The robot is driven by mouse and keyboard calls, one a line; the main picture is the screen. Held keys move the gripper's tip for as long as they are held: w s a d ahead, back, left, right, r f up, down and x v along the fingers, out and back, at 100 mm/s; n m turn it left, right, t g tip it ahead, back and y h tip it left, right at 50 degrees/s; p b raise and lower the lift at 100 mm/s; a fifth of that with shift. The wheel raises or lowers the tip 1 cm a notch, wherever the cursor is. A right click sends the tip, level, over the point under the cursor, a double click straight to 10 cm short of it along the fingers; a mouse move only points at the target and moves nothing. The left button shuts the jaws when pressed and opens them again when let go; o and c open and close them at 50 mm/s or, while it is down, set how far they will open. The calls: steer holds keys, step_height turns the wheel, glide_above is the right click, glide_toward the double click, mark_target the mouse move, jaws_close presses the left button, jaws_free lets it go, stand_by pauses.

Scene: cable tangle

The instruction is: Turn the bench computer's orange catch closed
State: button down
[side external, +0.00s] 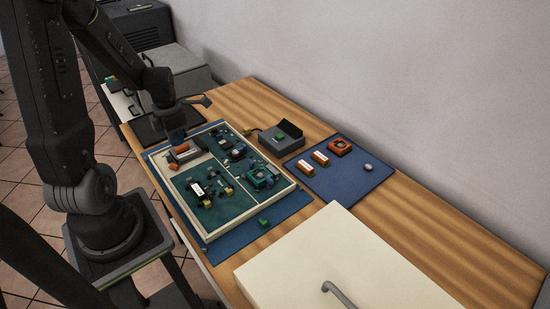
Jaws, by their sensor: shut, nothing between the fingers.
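The bench computer is an open, cream-rimmed case (272,208) with green circuit boards inside, lying on a blue mat. A small orange part (182,149) shows in its far left corner, beside a grey block. I cannot tell if this is the catch, or how it is turned. My gripper (177,137) points down just above that corner, close to the orange part. Its fingers are shut and appear empty. They are small and dark here, and whether they touch anything is unclear.
A second blue mat (345,180) holds orange-and-white modules (312,165), an orange square part (339,147) and a silver knob (368,167). A dark box with a green button (280,137) stands behind the case. A cream lid with a handle (345,270) fills the near end.

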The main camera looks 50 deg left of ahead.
mark_target(185, 165)
steer(key=shift+f, duration=3.45)
steer(key=shift+s+d, duration=0.1)
steer(key=shift+s, duration=0.1)
steer(key=shift+w, duration=0.35)
steer(key=shift+r, duration=3)
steer(key=shift+w+r, duration=0.1)
